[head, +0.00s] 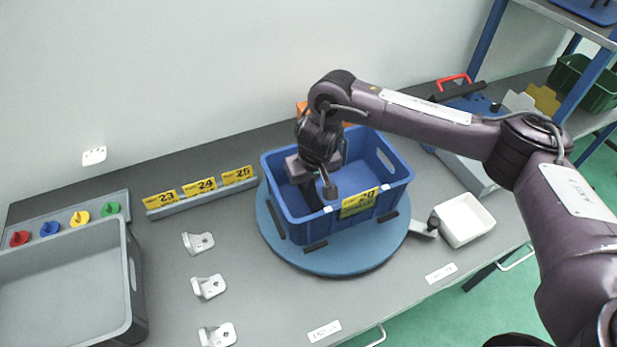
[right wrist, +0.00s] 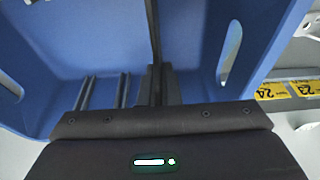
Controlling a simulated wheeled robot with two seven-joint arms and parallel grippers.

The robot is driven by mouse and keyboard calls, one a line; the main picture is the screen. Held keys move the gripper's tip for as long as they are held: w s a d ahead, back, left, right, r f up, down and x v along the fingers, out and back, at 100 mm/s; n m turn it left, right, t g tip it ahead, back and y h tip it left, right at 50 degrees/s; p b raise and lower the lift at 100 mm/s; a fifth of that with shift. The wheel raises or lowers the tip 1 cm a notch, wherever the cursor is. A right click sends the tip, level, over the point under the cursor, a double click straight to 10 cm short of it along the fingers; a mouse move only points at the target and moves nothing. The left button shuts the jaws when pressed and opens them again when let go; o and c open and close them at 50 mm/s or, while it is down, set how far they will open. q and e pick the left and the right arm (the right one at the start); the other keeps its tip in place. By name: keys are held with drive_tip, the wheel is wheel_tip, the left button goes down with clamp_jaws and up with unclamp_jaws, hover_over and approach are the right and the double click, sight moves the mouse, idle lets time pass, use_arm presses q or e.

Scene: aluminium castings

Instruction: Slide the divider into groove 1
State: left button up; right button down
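The blue crate (head: 376,203) with a yellow number tag stands on a round blue turntable (head: 340,262). My right gripper (head: 318,186) reaches down inside the crate. In the right wrist view its dark fingers (right wrist: 158,86) are closed on a thin dark plate, seen edge-on, which I take as the divider (right wrist: 154,35). Ribs that form grooves (right wrist: 122,90) show in the crate left of the plate. The plate's lower edge is hidden, so I cannot tell whether it is in a groove. Groove numbers are not visible. My left gripper is not in view.
A grey tray (head: 133,285) and a strip with coloured knobs (head: 80,217) are at left. Several metal castings (head: 209,287) lie between tray and turntable. A rail with yellow tags (head: 199,187) stands behind. A white bin (head: 466,219) is at right.

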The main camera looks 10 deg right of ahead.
drive_tip(key=shift+f, duration=0.15)
drive_tip(key=c, duration=1.6)
unclamp_jaws()
drive_tip(key=shift+o, duration=0.2)
drive_tip(key=shift+r, duration=0.35)
drive_tip(key=v, duration=0.7)
drive_tip(key=shift+s+r+p, duration=0.1)
drive_tip(key=shift+s+p, duration=0.05)
drive_tip(key=shift+p, duration=0.15)
